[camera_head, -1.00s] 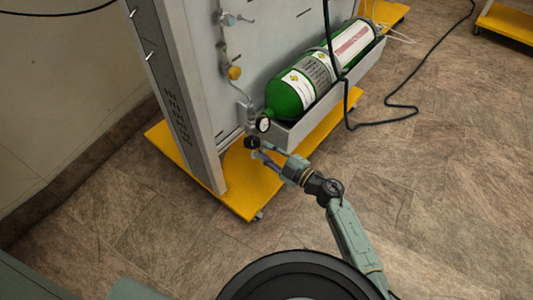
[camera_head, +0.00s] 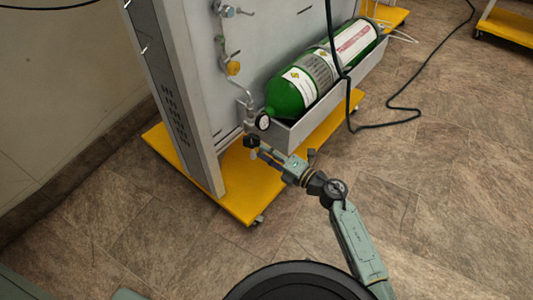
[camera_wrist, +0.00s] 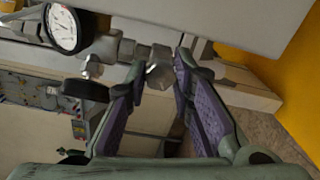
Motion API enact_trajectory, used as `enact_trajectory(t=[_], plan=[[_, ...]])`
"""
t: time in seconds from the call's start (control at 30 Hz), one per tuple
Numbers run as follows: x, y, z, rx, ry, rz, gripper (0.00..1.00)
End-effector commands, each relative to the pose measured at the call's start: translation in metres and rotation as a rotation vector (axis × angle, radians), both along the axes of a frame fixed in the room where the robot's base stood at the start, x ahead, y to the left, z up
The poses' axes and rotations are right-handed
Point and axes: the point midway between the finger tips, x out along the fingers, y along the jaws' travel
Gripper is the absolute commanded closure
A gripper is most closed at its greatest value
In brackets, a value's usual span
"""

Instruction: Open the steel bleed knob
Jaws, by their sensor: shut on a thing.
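The steel bleed knob (camera_wrist: 160,74) is a small grey faceted piece at the end of a steel fitting in the wrist view. My gripper (camera_wrist: 160,72) has its purple-padded fingers on either side of it and is shut on it. In the head view my gripper (camera_head: 258,150) reaches the valve fittings below the gauge, where the knob is too small to make out clearly. A black knob (camera_wrist: 86,90) sits just left of my fingers, and also shows in the head view (camera_head: 251,141).
A round pressure gauge (camera_wrist: 63,27) is close at the upper left of the fingers. A green oxygen cylinder (camera_head: 290,95) lies in a grey tray (camera_head: 290,132) beside the panel. The yellow base (camera_head: 240,188) lies below.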

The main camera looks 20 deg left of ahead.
Motion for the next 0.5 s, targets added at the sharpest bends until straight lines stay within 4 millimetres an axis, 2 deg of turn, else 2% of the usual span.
enact_trajectory(t=[0.5], plan=[[-0.0006, 0.0002, -0.0031, -0.164, -0.453, 0.003, 1.0]])
